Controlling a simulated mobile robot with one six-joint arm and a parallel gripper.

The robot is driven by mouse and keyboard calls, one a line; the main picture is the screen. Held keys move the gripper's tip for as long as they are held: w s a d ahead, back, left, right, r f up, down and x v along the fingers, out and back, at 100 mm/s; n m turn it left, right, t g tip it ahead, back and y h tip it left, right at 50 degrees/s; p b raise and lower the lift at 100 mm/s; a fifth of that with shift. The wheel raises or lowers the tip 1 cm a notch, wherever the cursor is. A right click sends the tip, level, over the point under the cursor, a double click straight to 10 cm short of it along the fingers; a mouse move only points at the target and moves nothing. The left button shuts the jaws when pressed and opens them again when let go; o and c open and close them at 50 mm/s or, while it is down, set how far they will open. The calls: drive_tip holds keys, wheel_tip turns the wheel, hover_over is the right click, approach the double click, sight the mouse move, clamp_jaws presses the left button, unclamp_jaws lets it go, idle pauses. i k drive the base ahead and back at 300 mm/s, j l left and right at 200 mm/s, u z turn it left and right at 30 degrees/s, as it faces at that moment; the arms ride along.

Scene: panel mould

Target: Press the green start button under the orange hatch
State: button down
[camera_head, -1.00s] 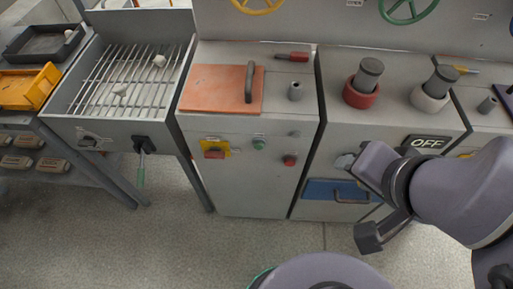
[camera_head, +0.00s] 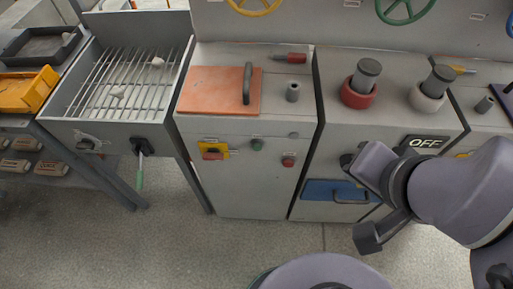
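The orange hatch (camera_head: 212,91) lies flat and closed on top of the middle cabinet, with a dark upright handle (camera_head: 247,84) at its right side. A small green button (camera_head: 257,144) sits on the cabinet's front face below the hatch, uncovered. My gripper (camera_head: 366,200) is at the right, in front of the neighbouring cabinet, its two dark fingers wide apart with nothing visible between them. It is well to the right of the green button and lower in the picture.
A yellow-backed red switch (camera_head: 213,149) and a red button (camera_head: 288,160) flank the green button. A blue drawer (camera_head: 324,191) is partly near my gripper. A grill (camera_head: 122,82) with a green-tipped lever (camera_head: 140,178) stands left. The floor in front is clear.

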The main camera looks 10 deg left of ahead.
sight(258, 146)
drive_tip(key=k+l+u, duration=0.1)
drive_tip(key=l+u, duration=0.25)
drive_tip(key=k+l+u, duration=0.1)
drive_tip(key=l+u, duration=0.25)
drive_tip(key=k+l+u, duration=0.15)
drive_tip(key=u, duration=0.2)
